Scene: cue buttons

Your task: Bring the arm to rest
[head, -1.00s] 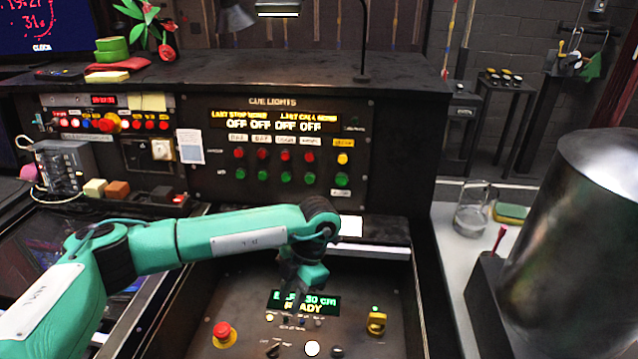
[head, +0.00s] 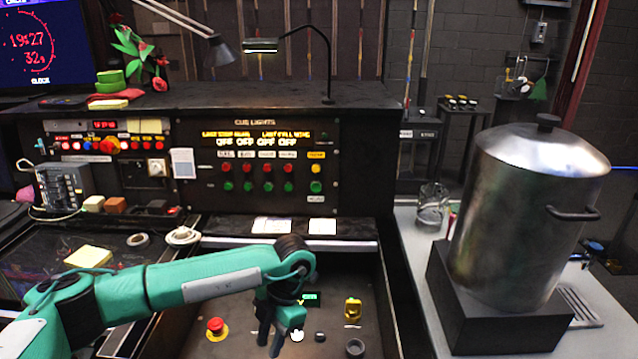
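My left arm comes in from the left over the lower panel. My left gripper (head: 270,340) points down over that panel, with its two dark fingers slightly apart and nothing visible between them. A red mushroom button (head: 216,325) on a yellow base is to its left. A yellow switch (head: 352,308) is to its right. A pale round knob (head: 296,335) sits close beside the fingers; I cannot tell whether they touch anything. The cue lights panel (head: 268,210) stands upright behind, its displays reading OFF above red, green and yellow buttons. My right gripper is not in view.
A large metal urn (head: 520,215) stands on a dark block at right, with a glass jug (head: 432,205) beside it. A desk lamp (head: 262,45) hangs above the console. A tape roll (head: 183,236) and white papers (head: 272,225) lie behind my arm.

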